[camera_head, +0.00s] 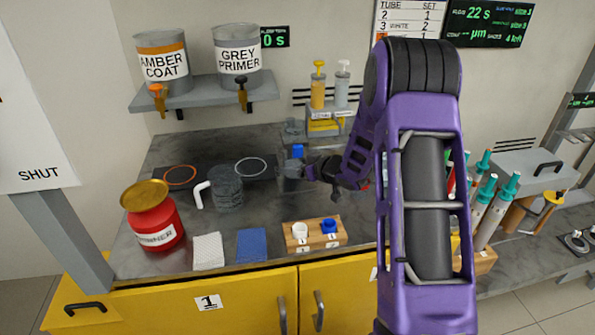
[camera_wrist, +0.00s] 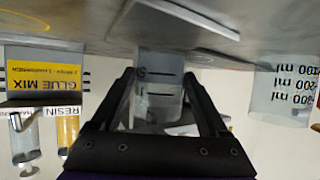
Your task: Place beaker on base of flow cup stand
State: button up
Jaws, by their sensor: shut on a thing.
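My gripper (camera_head: 308,172) reaches in from the right near the back of the grey counter. In the wrist view, which is upside down, its two black fingers (camera_wrist: 160,85) are closed on the sides of a small clear beaker (camera_wrist: 158,68) with dark marks. The beaker also shows in the head view (camera_head: 292,171), small and greyish. A grey stand-like piece (camera_head: 293,127) with a blue part (camera_head: 298,151) below it is just behind the beaker; it seems to be the flow cup stand. Its base is hard to make out, and I cannot tell whether the beaker touches it.
A grey jug (camera_head: 228,186) with a white handle stands left of the beaker. A red tin (camera_head: 153,215), cloths (camera_head: 208,251) and a wooden block (camera_head: 314,235) with small cups are nearer the front. Pump bottles (camera_head: 318,88) stand behind. The counter between jug and block is clear.

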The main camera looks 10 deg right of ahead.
jog(key=shift+s+d+f, duration=0.1)
jog(key=shift+d+f, duration=0.05)
jog(key=shift+f, duration=0.4)
jog(key=shift+f, duration=0.15)
jog(key=o, duration=1.5)
jog(key=shift+r, duration=0.25)
jog(key=p+v, duration=0.1)
jog(key=v, duration=1.1)
jog(key=shift+f+p, duration=0.1)
jog(key=shift+p, duration=0.3)
